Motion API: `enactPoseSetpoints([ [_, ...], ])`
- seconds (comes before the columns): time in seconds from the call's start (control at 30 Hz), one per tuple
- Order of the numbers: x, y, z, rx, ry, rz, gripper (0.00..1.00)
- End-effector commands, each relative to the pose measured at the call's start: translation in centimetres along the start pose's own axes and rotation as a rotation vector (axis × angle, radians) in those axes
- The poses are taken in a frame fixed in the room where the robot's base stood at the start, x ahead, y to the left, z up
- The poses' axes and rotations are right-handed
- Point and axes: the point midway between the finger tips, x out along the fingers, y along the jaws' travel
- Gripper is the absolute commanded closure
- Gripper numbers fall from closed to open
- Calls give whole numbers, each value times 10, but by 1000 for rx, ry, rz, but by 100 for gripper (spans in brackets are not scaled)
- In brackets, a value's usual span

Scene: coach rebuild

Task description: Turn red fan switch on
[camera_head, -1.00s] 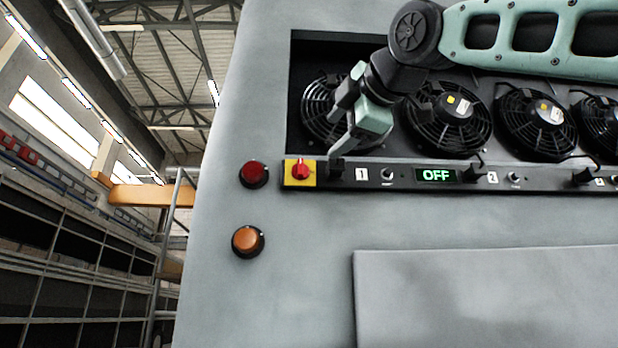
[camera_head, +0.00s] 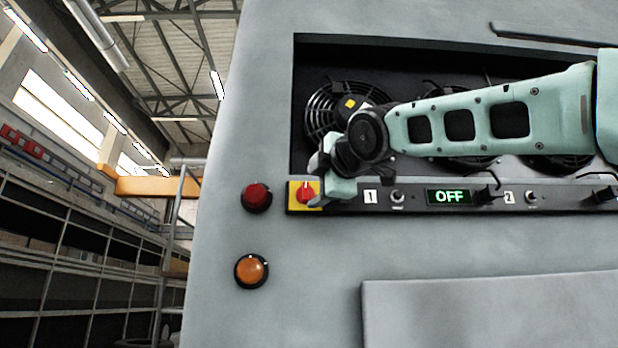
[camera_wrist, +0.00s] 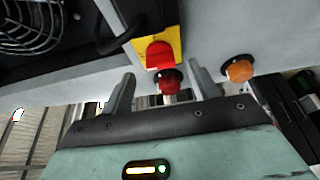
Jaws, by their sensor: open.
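The red fan switch (camera_head: 306,192) is a red rotary knob on a yellow plate at the left end of the black panel strip. Its pale pointer mark looks upright. My gripper (camera_head: 318,182) is close in front of it and partly covers the plate's right side. In the wrist view, the red switch (camera_wrist: 159,54) shows beyond and between my two open fingers (camera_wrist: 162,88), with nothing held. I cannot tell whether a finger touches it. The display (camera_head: 449,197) on the strip reads OFF in green.
A dark red round button (camera_head: 257,196) sits just left of the switch, with an orange one (camera_head: 251,270) below it. Several fans (camera_head: 335,108) sit in the recess behind my arm. Small toggles (camera_head: 397,197) line the strip. A grey raised panel (camera_head: 490,315) lies below.

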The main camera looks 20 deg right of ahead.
Motion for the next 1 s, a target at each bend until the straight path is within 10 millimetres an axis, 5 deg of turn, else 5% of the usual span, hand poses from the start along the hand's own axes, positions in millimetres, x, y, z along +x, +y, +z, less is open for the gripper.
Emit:
enactPoseSetpoints([
  [0.23,32,1,0,1,-1,-3,40],
  [0.63,38,-1,0,1,0,0,40],
  [0.8,38,-1,0,1,0,-1,85],
  [1.0,38,-2,0,6,0,1,85],
])
